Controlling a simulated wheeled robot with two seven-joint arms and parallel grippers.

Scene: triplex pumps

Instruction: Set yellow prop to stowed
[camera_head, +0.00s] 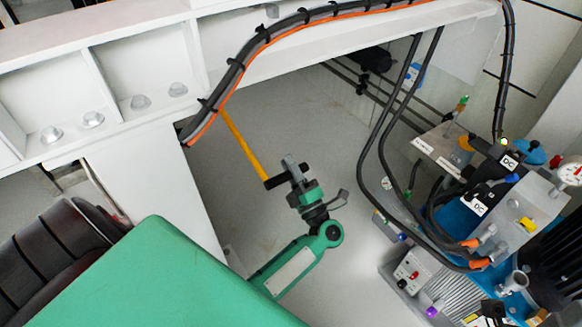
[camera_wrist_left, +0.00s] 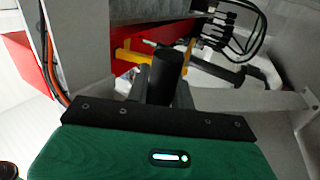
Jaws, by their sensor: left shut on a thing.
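The yellow prop (camera_head: 242,142) is a thin rod in the head view. It runs down and right from under the white beam to a black crosswise grip (camera_head: 278,181). My left gripper (camera_head: 288,174) is shut on this black grip at the rod's lower end. In the left wrist view, the black grip (camera_wrist_left: 167,70) stands between the fingers of my left gripper (camera_wrist_left: 168,92), and part of the yellow prop (camera_wrist_left: 134,58) shows beside it. The prop's upper end is hidden behind the beam and hoses in the head view. My right gripper is not in view.
A white beam (camera_head: 150,45) with bolts crosses the upper left. Black and orange hoses (camera_head: 235,75) run along it. Pump equipment with a blue body (camera_head: 462,217) and looping black cables fills the right. Grey floor (camera_head: 330,130) lies open between. A red panel (camera_wrist_left: 120,62) is near the prop in the wrist view.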

